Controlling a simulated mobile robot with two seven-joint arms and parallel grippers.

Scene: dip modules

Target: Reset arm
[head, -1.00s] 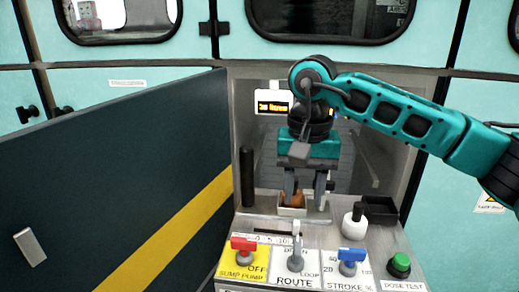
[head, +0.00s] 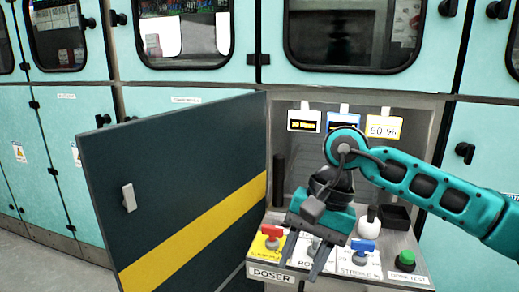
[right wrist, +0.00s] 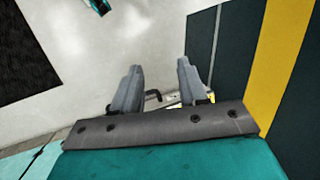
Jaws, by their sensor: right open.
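My right arm comes in from the right in the head view. Its gripper (head: 302,264) is open, its fingers pointing down and slightly left in front of the slanted control panel (head: 288,274). No object shows between the fingers. My left gripper does not show.
A dark door (head: 180,185) with a yellow stripe stands open left of the panel. A white-bodied knob (head: 367,226) and black tray (head: 394,216) are behind.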

